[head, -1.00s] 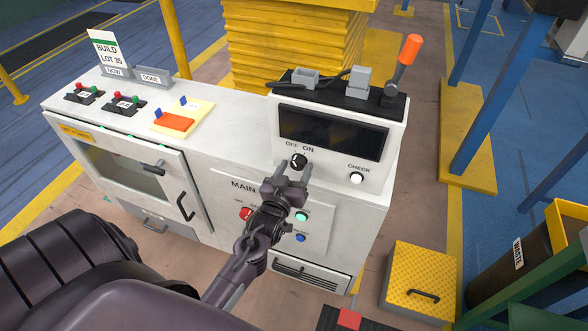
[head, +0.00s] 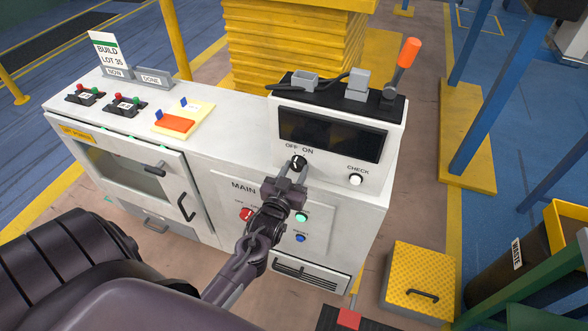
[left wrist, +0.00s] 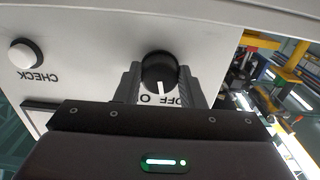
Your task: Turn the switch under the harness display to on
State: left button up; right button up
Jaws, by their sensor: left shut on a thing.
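The switch is a round black knob (head: 298,162) with a white mark, on the white front panel below the dark harness display (head: 332,134). OFF and ON are printed above it. My left gripper (head: 297,169) reaches up from below and is shut on the knob. In the left wrist view, the knob (left wrist: 159,70) sits between the two grey fingers (left wrist: 161,88). The view is upside down, and the white mark points towards the gap between the partly hidden labels. My right gripper is not in view.
A white CHECK button (head: 355,180) is right of the knob. The MAIN panel below has a red switch (head: 246,214), a green button (head: 301,217) and a blue button (head: 300,238) near my left arm. An orange-tipped lever (head: 408,53) stands on top. A yellow step (head: 421,277) is at right.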

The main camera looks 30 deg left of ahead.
pick_arm(q)
jog(key=m+p, duration=0.1)
jog(key=m, duration=0.3)
jog(key=shift+a+p, duration=0.15)
jog(key=shift+p, duration=0.2)
jog(key=shift+m+p, duration=0.5)
jog(key=shift+m, duration=1.3)
jog(key=o, duration=1)
jog(key=shift+s+a, duration=0.1)
jog(key=shift+s+d+f, duration=0.1)
jog(key=shift+s+d, duration=0.1)
jog(key=shift+s, duration=0.2)
jog(key=b+v, duration=0.1)
jog(key=v, duration=0.5)
jog(key=shift+s, duration=0.45)
